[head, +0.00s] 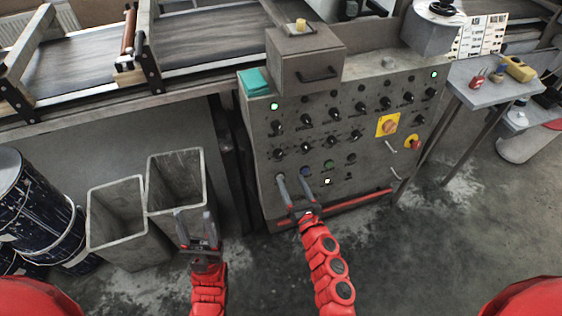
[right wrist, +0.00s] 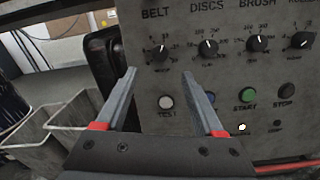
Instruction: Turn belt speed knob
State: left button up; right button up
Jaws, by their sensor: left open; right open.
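The belt speed knob (right wrist: 160,52) is a small black dial under the word BELT, leftmost in its row on the grey control panel. It also shows in the head view (head: 278,153). My right gripper (head: 292,175) is open and empty in front of the panel, just below that knob. In the right wrist view the fingertips (right wrist: 158,74) frame the space below the knob, with the pale TEST button (right wrist: 166,101) seen between the fingers. Contact with the panel cannot be told. My left gripper (head: 194,213) is open and empty, low in front of the bins.
Beside the belt knob are the discs knob (right wrist: 207,47) and brush knob (right wrist: 258,43). Below are a blue button (right wrist: 210,97) and green START button (right wrist: 249,94). A red bar (head: 340,208) crosses the panel's lower edge. Two grey bins (head: 128,240) stand left.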

aim_at(280, 156)
jog(key=b+x, duration=0.2)
jog(key=x, duration=0.7)
jog(key=shift+w+a, duration=0.15)
jog(key=shift+w, duration=0.15)
jog(key=shift+c, duration=0.2)
grip_shut()
